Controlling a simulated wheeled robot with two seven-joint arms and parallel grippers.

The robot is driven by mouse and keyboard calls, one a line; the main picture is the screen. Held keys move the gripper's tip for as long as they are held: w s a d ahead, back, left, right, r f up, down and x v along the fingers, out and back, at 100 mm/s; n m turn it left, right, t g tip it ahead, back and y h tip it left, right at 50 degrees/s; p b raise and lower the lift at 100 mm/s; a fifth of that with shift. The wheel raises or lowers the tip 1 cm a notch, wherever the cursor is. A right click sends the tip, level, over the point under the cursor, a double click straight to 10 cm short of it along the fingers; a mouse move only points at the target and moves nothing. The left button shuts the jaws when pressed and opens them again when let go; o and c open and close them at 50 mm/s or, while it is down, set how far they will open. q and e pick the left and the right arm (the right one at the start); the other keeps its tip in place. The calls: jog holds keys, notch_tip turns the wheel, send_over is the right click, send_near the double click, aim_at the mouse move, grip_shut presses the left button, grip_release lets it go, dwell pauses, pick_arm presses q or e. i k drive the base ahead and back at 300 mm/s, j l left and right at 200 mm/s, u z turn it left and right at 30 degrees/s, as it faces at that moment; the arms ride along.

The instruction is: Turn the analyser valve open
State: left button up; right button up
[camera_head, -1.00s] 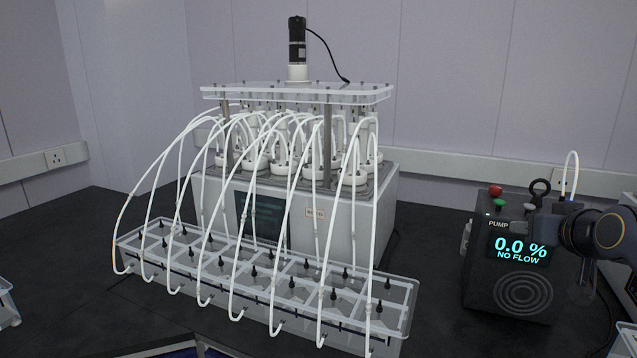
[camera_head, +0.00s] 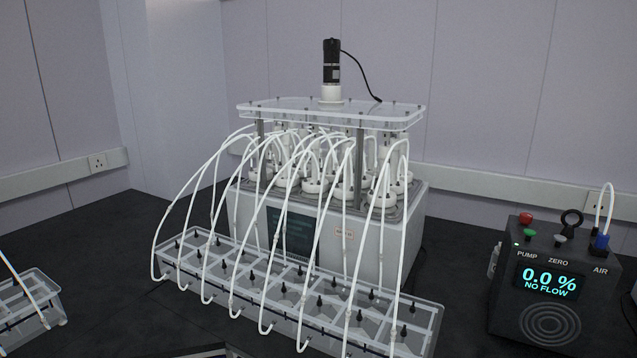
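The black analyser box (camera_head: 505,318) stands on the dark bench at the right. Its display (camera_head: 549,283) reads 0.0 % and NO FLOW. On its top are a red knob (camera_head: 526,218), a green button (camera_head: 528,233), a grey knob (camera_head: 560,239) and a black ring-shaped part (camera_head: 572,218). A blue fitting (camera_head: 601,243) sits above the AIR label with a white tube rising from it. I cannot tell which of these is the valve or how it is set. Neither gripper is in view.
A reactor unit (camera_head: 395,247) with a motor (camera_head: 331,62) on top stands mid-bench. Several white tubes run from it to a clear rack (camera_head: 420,318) in front. Another clear rack (camera_head: 30,300) stands at the far left. Bare bench lies between the main rack and the analyser.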

aim_at(526, 218)
jog(key=z, duration=1.4)
